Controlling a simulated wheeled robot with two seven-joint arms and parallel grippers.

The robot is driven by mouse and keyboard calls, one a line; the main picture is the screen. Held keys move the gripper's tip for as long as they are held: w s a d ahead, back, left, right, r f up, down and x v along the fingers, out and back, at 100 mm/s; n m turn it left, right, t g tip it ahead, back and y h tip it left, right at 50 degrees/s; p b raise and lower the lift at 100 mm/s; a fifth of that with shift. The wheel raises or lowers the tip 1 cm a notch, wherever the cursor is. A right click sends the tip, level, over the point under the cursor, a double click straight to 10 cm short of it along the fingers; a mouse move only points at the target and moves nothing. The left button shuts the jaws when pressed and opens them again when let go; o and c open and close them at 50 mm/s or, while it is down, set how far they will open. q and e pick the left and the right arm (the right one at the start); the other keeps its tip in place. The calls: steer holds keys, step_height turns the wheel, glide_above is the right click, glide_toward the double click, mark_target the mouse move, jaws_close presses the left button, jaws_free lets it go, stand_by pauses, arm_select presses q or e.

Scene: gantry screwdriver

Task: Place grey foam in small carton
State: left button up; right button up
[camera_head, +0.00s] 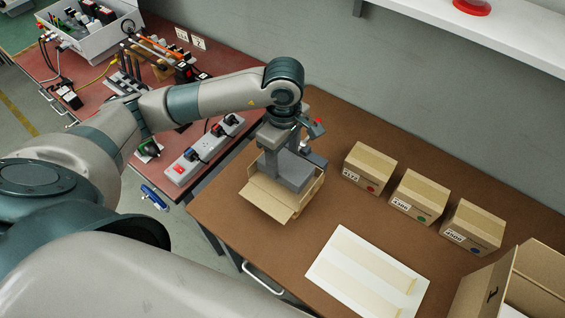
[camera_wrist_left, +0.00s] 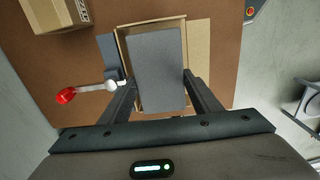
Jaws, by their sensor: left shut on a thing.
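The grey foam (camera_head: 292,171) is a flat dark-grey block. My left gripper (camera_head: 287,155) is shut on it and holds it over the open small carton (camera_head: 272,201). In the left wrist view the foam (camera_wrist_left: 158,70) sits between the two fingers of the left gripper (camera_wrist_left: 158,84) and covers most of the carton opening. The carton's flaps (camera_wrist_left: 198,58) are folded outward around it. I cannot tell how far the foam reaches down into the carton. My right gripper is not in view.
Three closed cartons (camera_head: 418,197) stand to the right on the brown table. A white flat sheet (camera_head: 368,275) with tan strips lies at the front. A large open carton (camera_head: 515,285) stands at right. A power strip (camera_head: 204,149) lies on the red table at left.

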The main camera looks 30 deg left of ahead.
mark_target(283, 161)
arm_select(q)
steer(key=shift+a+f, duration=0.15)
steer(key=shift+a, duration=0.05)
steer(key=shift+w, duration=0.1)
step_height(283, 161, down, 3)
steer(key=shift+f+p, duration=0.2)
steer(key=shift+p, duration=0.6)
steer(key=shift+f, duration=0.3)
steer(key=shift+f, duration=0.1)
